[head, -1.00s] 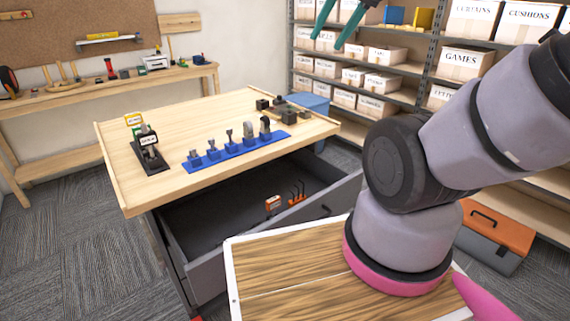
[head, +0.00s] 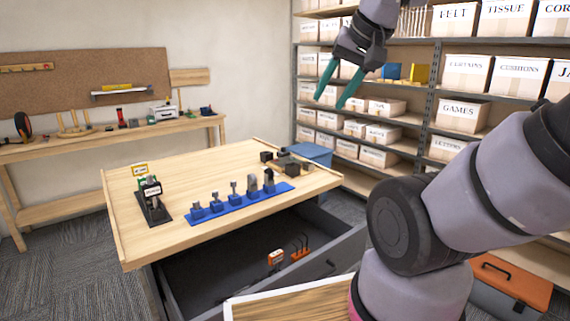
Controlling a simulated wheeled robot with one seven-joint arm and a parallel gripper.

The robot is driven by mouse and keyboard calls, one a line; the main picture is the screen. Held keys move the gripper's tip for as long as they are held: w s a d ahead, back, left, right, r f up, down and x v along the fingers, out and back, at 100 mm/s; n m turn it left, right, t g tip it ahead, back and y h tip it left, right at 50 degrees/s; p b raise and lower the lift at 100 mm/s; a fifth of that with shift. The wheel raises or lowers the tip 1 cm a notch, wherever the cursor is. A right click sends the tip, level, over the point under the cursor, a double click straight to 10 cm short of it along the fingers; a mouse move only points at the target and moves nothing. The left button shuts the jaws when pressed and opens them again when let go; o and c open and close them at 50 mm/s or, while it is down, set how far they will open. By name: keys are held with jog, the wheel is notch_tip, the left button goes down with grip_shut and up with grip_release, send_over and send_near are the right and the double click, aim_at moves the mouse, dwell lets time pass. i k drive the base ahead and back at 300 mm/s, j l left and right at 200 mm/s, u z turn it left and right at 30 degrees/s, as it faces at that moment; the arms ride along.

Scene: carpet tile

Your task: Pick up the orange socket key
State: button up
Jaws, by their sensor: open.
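An open drawer (head: 200,275) under the wooden workbench holds two small orange items. One is an orange piece with a pale label (head: 276,258). Beside it on the right is an orange piece with several thin dark upright prongs (head: 300,250). Both are too small for me to tell which is the orange socket key. My gripper (head: 331,101) is open and empty, its green fingers pointing down. It is raised in the air above the level of the bench top, well apart from the drawer.
The wooden bench top (head: 185,180) carries a blue strip of several grey tools (head: 243,203), a dark stand (head: 153,203) and dark blocks (head: 285,160). Shelves of boxes (head: 460,112) stand behind on the right. An orange-lidded toolbox (head: 510,283) is on the floor.

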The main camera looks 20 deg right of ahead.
aim_at(278, 255)
jog(key=k+l+u, duration=0.1)
jog(key=k+u, duration=0.6)
jog(key=i, duration=0.1)
